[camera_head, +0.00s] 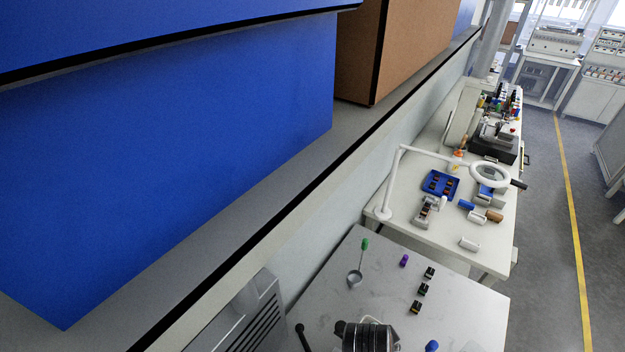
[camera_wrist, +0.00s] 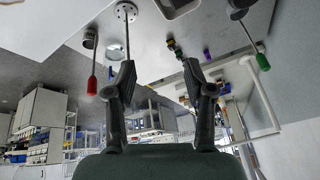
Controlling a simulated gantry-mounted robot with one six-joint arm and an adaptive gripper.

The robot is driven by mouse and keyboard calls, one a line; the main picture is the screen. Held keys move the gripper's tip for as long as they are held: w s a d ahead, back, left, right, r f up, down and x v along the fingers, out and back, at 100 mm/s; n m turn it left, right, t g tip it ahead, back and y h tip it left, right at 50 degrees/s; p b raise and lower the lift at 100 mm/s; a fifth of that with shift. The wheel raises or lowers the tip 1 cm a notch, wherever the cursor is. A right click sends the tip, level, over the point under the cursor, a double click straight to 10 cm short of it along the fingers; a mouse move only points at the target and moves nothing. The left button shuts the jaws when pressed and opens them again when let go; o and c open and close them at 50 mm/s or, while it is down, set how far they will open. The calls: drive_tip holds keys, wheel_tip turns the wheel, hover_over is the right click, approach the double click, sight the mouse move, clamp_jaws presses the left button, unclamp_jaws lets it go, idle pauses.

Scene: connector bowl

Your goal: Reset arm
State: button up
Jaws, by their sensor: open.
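My gripper (camera_wrist: 158,68) shows in the wrist view with its two dark fingers spread apart and nothing between them. The picture there is upside down, with the pale table (camera_wrist: 150,40) across the top. The fingers appear clear of the table's items. In the head view, the pale work table (camera_head: 460,308) is at the bottom. Several small dark connectors (camera_head: 423,289) lie in a row on it, with a purple piece (camera_head: 403,261) nearby. My gripper's fingers cannot be made out in the head view.
A small metal cup (camera_head: 354,279) with a green-handled tool (camera_head: 364,245) stands at the table's left. A red-handled tool (camera_wrist: 92,86) shows in the wrist view. A large blue box (camera_head: 170,150) on a shelf fills the head view's left. A lamp bench (camera_head: 400,235) stands behind.

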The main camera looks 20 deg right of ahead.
drive_tip(key=w+a+r+n+t+y+p, duration=0.2)
drive_tip(key=a+r+n+t, duration=0.3)
drive_tip(key=a+r, duration=0.8)
drive_tip(key=w+a+r+n+t+y+p, duration=0.2)
drive_tip(key=a+r+n+t, duration=0.4)
drive_tip(key=a+r+n, duration=0.6)
drive_tip(key=shift+w+a+r+n+y+p, duration=0.35)
drive_tip(key=shift+w+r+p, duration=0.2)
drive_tip(key=shift+r+p, duration=0.55)
drive_tip(key=shift+f, duration=0.2)
